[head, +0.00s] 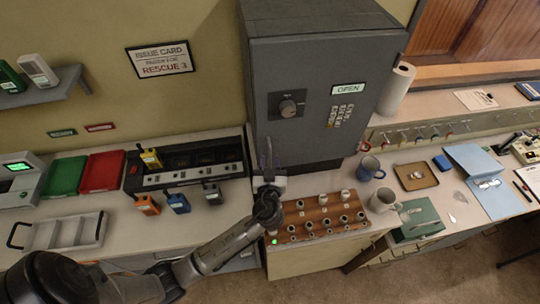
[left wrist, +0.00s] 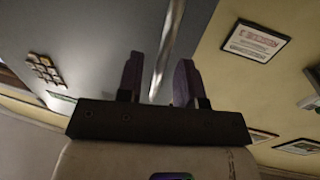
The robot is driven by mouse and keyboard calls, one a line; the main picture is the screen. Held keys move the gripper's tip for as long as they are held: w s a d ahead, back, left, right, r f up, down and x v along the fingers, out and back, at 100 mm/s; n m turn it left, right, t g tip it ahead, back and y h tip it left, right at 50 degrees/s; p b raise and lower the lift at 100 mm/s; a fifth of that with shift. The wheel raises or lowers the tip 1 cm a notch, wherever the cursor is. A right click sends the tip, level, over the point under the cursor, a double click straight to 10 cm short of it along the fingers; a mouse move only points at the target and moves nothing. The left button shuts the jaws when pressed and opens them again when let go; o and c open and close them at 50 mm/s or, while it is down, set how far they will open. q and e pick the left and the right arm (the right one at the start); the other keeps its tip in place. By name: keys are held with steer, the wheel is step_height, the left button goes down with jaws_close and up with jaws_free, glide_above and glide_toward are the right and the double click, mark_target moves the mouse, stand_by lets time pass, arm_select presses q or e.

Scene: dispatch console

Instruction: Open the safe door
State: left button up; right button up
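The grey safe (head: 330,60) stands on the counter at upper middle in the head view. Its door looks shut and carries a round dial (head: 288,108). My left gripper (head: 266,155) is upright in front of the door's lower left part. In the left wrist view its two dark purple fingers (left wrist: 158,80) are apart, with a shiny metal bar (left wrist: 167,50), which looks like the door handle, showing between them. I see gaps beside the bar; I cannot tell how deep it lies between the fingers. My right gripper is in neither view.
A radio charger (head: 190,165) stands left of the safe. A brown rack (head: 325,218) with several cylinders lies in front of it. A blue mug (head: 370,168) and a white mug (head: 382,200) stand to the right. An OPEN sign (head: 348,89) is on the safe.

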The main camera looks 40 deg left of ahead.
arm_select(q)
steer(key=shift+w+a, duration=0.5)
steer(key=shift+w, duration=0.05)
steer(key=shift+c, duration=0.3)
jaws_close()
